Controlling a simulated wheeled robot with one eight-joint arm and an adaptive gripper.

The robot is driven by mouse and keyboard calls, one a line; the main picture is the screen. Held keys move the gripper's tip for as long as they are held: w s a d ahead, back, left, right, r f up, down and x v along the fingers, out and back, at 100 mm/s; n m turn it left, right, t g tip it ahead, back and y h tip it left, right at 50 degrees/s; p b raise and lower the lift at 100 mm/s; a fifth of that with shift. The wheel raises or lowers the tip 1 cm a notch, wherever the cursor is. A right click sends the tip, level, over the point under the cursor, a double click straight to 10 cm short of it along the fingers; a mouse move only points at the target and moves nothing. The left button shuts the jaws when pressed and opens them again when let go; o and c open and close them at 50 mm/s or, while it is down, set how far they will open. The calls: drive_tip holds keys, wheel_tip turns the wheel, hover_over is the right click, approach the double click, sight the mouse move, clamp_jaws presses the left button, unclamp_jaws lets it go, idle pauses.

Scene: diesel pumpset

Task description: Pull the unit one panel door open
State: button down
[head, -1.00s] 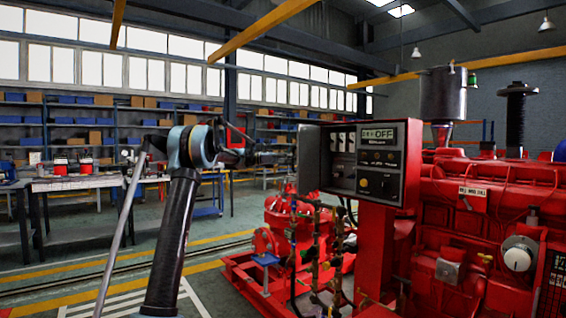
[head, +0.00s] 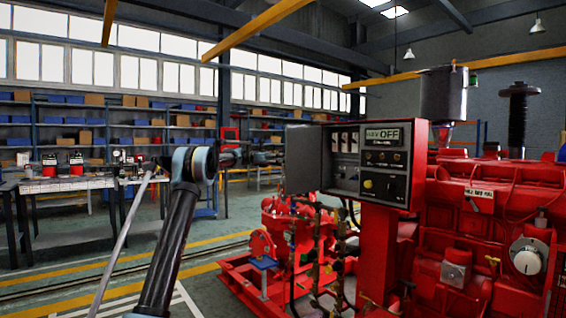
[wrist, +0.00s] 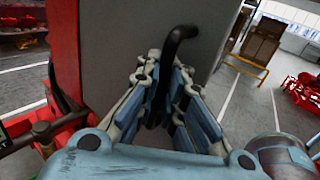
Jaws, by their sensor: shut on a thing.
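The unit one panel door (head: 303,160) is a grey plate standing open at the left edge of the red control panel (head: 408,165) in the head view. In the wrist view the door (wrist: 115,40) fills the upper middle, with a red edge at its left. A bent black handle (wrist: 180,38) sticks out from it. My gripper (wrist: 165,100) is shut on the handle, whose lower part runs down between the fingers. In the head view my gripper (head: 268,157) is small and dark, at the left of the door.
The red diesel engine (head: 475,220) stands right of the panel. Red pump parts and pipes (head: 300,235) are below the door. A workbench (head: 70,184) and shelves are at the left and back. Floor with yellow lines is clear at the left.

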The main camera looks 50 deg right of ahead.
drive_tip(key=shift+w+a, duration=0.1)
drive_tip(key=shift+w, duration=0.3)
drive_tip(key=c, duration=2)
unclamp_jaws()
drive_tip(key=shift+a, duration=0.1)
drive_tip(key=v, duration=1.2)
drive_tip(key=shift+w, duration=0.1)
